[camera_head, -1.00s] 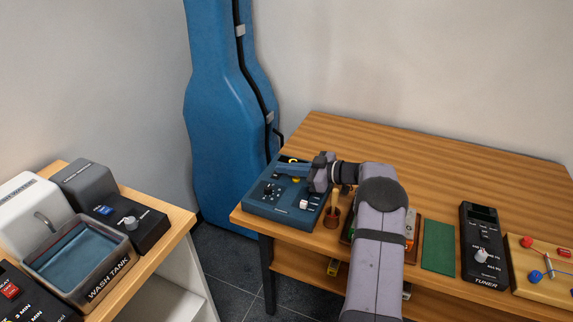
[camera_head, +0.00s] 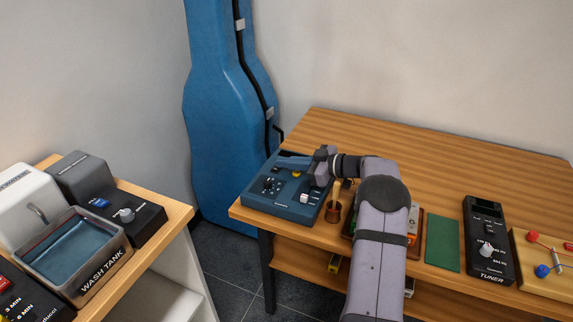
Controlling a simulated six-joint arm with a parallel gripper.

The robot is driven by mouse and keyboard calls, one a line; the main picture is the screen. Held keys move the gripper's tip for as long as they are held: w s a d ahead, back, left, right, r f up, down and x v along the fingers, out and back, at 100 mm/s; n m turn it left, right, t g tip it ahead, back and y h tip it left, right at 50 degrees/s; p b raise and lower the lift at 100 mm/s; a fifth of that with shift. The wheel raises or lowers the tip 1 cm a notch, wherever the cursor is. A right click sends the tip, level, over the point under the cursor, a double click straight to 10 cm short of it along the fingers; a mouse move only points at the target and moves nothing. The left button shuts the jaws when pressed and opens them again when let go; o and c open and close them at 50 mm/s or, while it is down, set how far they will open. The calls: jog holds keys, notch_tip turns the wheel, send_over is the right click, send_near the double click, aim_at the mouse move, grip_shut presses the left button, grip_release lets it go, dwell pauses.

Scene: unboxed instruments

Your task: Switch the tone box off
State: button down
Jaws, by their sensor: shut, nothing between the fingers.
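The tone box is most likely the dark blue box (camera_head: 280,209) at the left end of the wooden table. Its top carries a black knob (camera_head: 268,185), a white-topped switch (camera_head: 305,197) near the front right, and a yellow part (camera_head: 296,174) beside my gripper. My gripper (camera_head: 282,162) is shut and empty, over the back part of the box, with its fingers pointing left. I cannot tell whether it touches the box. The gripper hides part of the box's back. The switch's setting is too small to read.
A brown cup (camera_head: 333,212) with a stick in it stands just right of the box. A green mat (camera_head: 442,244) and a black tuner (camera_head: 488,240) lie further right. A blue instrument case (camera_head: 228,110) stands behind. The table's back middle is clear.

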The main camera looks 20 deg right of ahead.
jog(key=shift+w+d+r, duration=0.1)
jog(key=shift+r, duration=0.4)
notch_tip(320, 180, up, 3)
jog(key=shift+f+b, duration=0.15)
jog(key=shift+b, duration=0.35)
jog(key=v, duration=0.3)
jog(key=b+v, duration=0.1)
jog(key=v, duration=0.2)
jog(key=b+v, duration=0.1)
jog(key=v, duration=0.3)
jog(key=shift+w+d, duration=0.25)
jog(key=shift+d, duration=0.05)
